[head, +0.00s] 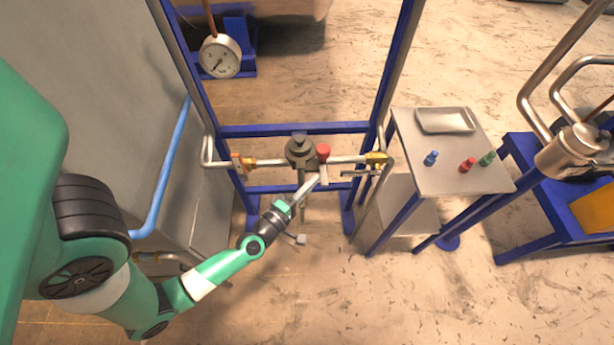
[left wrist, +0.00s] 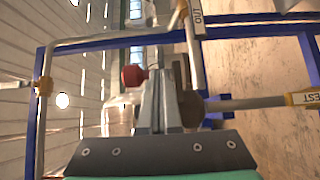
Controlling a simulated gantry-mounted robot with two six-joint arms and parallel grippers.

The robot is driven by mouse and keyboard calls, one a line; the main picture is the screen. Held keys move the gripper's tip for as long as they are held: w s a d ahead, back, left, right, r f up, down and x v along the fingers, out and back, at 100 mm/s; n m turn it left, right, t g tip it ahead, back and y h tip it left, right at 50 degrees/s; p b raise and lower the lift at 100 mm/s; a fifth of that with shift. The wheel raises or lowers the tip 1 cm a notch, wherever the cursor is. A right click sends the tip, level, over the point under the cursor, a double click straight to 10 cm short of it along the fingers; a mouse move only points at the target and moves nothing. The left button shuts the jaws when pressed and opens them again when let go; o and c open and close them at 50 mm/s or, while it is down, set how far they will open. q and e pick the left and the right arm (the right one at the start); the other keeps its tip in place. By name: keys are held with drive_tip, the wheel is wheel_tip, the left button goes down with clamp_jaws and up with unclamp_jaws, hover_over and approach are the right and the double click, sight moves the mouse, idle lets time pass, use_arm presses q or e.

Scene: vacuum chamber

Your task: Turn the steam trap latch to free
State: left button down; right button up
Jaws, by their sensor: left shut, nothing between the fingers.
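The steam trap (head: 299,155) is a dark grey round body in a horizontal steel pipe on the blue frame. A red knob (head: 323,150) sits just right of it, and the red knob also shows in the left wrist view (left wrist: 134,76). I cannot tell which part is the latch. My left gripper (head: 313,183) is shut and empty, close below the trap and red knob. In the left wrist view its closed fingers (left wrist: 162,100) point at the pipework, and the red knob is left of their tips. Contact cannot be made out. My right gripper is not in view.
The blue frame (head: 290,129) surrounds the pipe, with a yellow fitting (head: 376,159) at its right. A steel side table (head: 455,170) holds a tray (head: 445,121) and small blue, red and green items. A grey cabinet (head: 110,60) stands left. A pressure gauge (head: 220,56) is behind.

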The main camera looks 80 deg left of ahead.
use_arm(q)
drive_tip(key=shift+w+d, duration=0.15)
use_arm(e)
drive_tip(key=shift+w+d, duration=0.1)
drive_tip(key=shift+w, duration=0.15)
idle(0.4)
